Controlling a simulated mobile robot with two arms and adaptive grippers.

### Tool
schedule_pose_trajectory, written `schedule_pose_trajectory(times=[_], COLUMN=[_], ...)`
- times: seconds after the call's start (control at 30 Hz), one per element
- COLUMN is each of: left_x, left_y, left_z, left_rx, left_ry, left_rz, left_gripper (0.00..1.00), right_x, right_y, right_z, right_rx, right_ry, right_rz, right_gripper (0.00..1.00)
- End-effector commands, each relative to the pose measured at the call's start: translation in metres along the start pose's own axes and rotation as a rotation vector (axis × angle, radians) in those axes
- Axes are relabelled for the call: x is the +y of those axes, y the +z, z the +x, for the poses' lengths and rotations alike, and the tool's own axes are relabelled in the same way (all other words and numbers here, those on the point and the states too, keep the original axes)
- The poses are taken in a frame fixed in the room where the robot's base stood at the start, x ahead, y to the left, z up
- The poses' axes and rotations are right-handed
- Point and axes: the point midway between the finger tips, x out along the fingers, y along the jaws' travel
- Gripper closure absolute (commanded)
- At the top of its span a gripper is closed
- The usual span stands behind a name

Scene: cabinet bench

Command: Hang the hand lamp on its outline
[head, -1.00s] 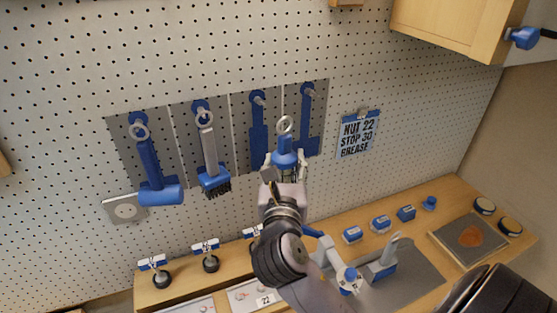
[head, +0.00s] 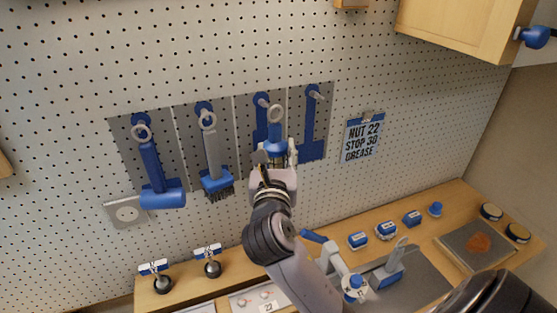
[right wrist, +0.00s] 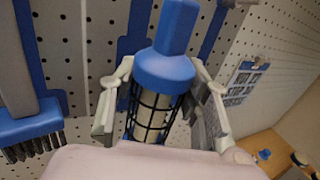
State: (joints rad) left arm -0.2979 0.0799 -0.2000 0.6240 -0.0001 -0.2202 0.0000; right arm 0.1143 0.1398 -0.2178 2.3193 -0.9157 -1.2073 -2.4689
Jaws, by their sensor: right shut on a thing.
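The hand lamp (head: 275,146) has a blue body with a ring at its top. In the right wrist view the lamp (right wrist: 165,68) shows a dark wire cage around a pale tube. My right gripper (head: 277,160) is shut on the caged part, and the lamp is upright, ring up. It is in front of the third grey panel and partly hides that panel's blue outline (head: 260,122) and peg. The gap between ring and peg cannot be told. My right gripper's fingers (right wrist: 160,105) flank the cage in the wrist view. My left gripper is not in view.
A blue hammer (head: 152,168) and a brush (head: 212,160) hang on the left panels. The fourth panel has a bare peg over a blue L-shaped outline (head: 311,130). A note (head: 363,138) hangs to the right. The bench (head: 460,205) below carries several small items.

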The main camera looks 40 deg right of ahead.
Motion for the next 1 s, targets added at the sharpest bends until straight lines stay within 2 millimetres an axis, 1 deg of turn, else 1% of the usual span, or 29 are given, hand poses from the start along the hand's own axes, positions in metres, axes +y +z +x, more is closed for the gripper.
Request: schedule_pose_trajectory(times=[0.37, 0.6, 0.63, 0.7, 0.8, 1.0], left_x=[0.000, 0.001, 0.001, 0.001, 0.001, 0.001], left_y=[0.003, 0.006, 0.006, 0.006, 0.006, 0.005], left_z=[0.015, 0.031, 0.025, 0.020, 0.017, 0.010], left_rx=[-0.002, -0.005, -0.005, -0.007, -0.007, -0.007], left_ry=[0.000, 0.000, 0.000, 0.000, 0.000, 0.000], left_rz=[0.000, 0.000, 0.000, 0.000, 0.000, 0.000], left_gripper=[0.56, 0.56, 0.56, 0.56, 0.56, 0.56], right_x=[0.009, 0.013, 0.013, 0.015, 0.017, 0.018], right_y=[-0.002, -0.005, -0.002, -0.003, -0.005, -0.007], right_z=[0.021, 0.030, 0.032, 0.035, 0.039, 0.041], right_rx=[-0.004, -0.004, -0.002, -0.001, -0.001, -0.002], right_ry=[-0.001, 0.000, -0.001, -0.001, 0.000, 0.000], right_rz=[0.002, 0.002, -0.001, -0.003, -0.003, -0.001], right_gripper=[0.96, 0.96, 0.96, 0.96, 0.96, 0.96])
